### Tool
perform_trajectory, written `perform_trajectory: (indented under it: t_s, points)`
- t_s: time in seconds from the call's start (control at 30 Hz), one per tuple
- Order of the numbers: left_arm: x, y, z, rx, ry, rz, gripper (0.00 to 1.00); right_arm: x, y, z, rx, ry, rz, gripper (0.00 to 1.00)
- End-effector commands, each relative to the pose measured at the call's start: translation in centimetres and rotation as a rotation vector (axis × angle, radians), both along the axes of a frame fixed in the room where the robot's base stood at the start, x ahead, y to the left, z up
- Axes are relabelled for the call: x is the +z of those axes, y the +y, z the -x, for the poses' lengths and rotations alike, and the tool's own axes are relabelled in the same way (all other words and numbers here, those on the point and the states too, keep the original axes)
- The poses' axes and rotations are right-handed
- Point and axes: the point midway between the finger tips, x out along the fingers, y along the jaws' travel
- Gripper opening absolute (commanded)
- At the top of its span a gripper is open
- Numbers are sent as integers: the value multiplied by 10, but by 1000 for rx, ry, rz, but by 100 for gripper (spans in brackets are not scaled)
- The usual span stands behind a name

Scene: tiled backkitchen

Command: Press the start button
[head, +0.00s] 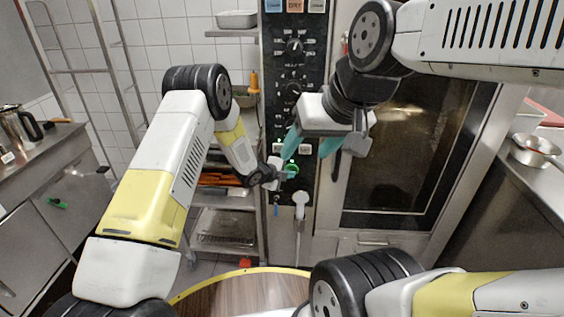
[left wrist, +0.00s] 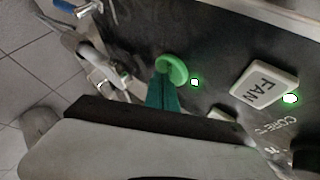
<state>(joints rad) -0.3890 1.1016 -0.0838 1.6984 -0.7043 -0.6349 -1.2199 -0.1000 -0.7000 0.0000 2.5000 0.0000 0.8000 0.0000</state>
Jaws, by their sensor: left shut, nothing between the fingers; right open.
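The round green button (head: 292,168) is low on the oven's black control panel (head: 296,72). In the left wrist view the green button (left wrist: 175,68) has a small lit lamp beside it. My left gripper (head: 287,175) is shut and empty, with its teal fingertips (left wrist: 162,90) at the button, overlapping its edge. I cannot tell whether they touch it or whether it is pushed in. My right gripper (head: 309,148) is open and empty, in front of the panel just above the left one.
A white FAN button (left wrist: 264,85) with a lit green lamp is close to the green one. The oven door (head: 412,150) is right of the panel. A rack with trays (head: 222,197) stands left. A hand shower (head: 300,203) hangs below. Steel counters flank both sides.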

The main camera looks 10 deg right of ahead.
Motion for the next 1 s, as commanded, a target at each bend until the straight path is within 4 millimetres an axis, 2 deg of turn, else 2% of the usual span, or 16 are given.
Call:
perform_trajectory:
  t_s: [0.4, 0.77, 1.0]
  points:
    - [0, 0, -1, 0, 0, 0, 0, 0, 0, 0, 0, 0, 0, 60]
    - [1, 4, 14, 0, 0, 0, 0, 0, 0, 0, 0, 0, 0, 60]
    - [0, 5, 14, 0, 0, 0, 0, 0, 0, 0, 0, 0, 0, 60]
